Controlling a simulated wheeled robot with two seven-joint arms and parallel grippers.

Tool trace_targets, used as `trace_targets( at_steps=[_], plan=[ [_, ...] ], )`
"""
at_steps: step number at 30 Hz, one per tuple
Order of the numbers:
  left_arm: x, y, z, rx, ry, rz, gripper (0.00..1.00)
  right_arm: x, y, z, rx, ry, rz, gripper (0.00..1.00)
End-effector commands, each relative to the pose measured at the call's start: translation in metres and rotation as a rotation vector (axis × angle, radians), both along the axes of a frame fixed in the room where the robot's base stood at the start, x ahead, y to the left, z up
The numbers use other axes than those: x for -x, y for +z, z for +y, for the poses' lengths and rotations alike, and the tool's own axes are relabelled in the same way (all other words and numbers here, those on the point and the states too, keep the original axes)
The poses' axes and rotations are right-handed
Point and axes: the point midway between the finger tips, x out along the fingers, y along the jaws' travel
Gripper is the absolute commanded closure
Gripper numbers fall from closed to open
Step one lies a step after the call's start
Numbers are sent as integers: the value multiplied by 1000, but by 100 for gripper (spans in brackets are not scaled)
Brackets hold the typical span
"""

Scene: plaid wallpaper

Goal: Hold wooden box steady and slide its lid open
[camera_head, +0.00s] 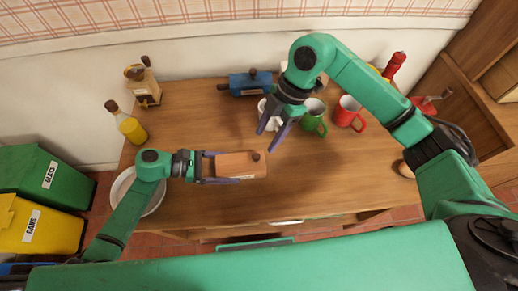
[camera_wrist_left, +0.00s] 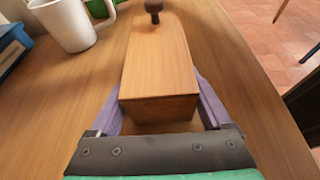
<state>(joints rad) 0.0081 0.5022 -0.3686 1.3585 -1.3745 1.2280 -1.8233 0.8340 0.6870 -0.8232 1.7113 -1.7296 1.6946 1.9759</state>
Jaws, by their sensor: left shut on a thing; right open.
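The wooden box (camera_head: 238,167) lies on the table near its front edge, with a lid on top and a dark round knob (camera_head: 256,156) at its right end. In the left wrist view the box (camera_wrist_left: 158,60) stretches away from me, with the knob (camera_wrist_left: 154,8) at the far end. The lid looks closed. My left gripper (camera_head: 222,168) is shut on the near end of the box, one purple finger on each side; its fingers also show in the left wrist view (camera_wrist_left: 160,103). My right gripper (camera_head: 272,122) is open and empty, above and behind the box's knob end.
A white mug (camera_head: 270,118), green mug (camera_head: 314,118) and red mug (camera_head: 348,112) stand behind and right of the box. A blue box-like grinder (camera_head: 248,83) is at the back. A yellow bottle (camera_head: 131,127) and white bowl (camera_head: 124,185) are at left. Table right of the box is clear.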

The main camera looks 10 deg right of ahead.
Motion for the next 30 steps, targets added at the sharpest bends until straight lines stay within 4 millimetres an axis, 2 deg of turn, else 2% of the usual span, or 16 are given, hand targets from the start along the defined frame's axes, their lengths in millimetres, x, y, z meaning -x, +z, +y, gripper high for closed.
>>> trace_targets(
  at_steps=[3,7,11,17,18,20,22,30],
  plan=[
    [0,0,0,1,0,0,85,6,-28,11,-2,2,5,41],
    [0,0,0,1,1,0,85,9,-51,20,-3,0,2,41],
    [0,0,0,1,1,0,85,10,-60,23,-2,0,1,41],
    [0,0,0,1,0,-1,85,10,-61,24,-2,0,0,41],
    [0,0,0,1,0,0,85,10,-61,24,-2,0,0,49],
    [0,0,0,1,0,-1,85,10,-61,24,-2,0,0,72],
    [0,0,0,1,0,-1,85,10,-61,23,-2,0,0,98],
    [0,0,0,1,0,-1,85,10,-61,23,-3,0,0,100]
  ],
)
